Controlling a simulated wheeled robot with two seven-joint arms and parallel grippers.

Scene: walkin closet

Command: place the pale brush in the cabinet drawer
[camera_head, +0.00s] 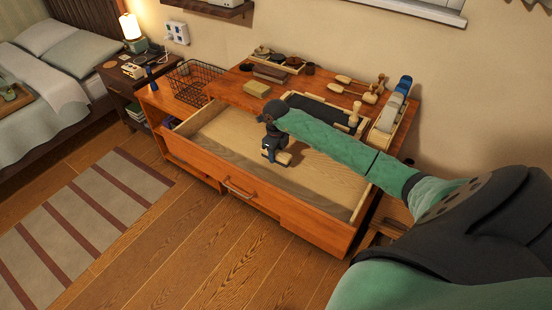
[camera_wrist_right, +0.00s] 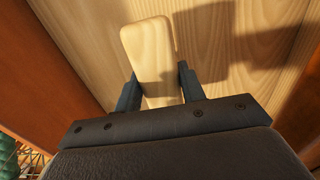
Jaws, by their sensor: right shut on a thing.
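The pale brush (camera_wrist_right: 150,50) shows in the right wrist view as a light wooden block between the two fingers of my right gripper (camera_wrist_right: 158,88). In the head view the brush (camera_head: 284,158) shows as a small pale end beside the dark right gripper (camera_head: 273,154). The right gripper is shut on the brush, inside the outline of the open cabinet drawer (camera_head: 215,148). I cannot tell whether the brush touches the drawer floor. The drawer is pulled out, and its visible floor is otherwise bare. My left gripper is not in view.
The cabinet top (camera_head: 235,92) holds a wire basket (camera_head: 193,80), a yellowish block (camera_head: 236,91), a dark tray (camera_head: 318,108) and several wooden brushes. A bottle rack (camera_head: 390,118) stands at its right end. A striped rug (camera_head: 85,220) lies on the floor at left.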

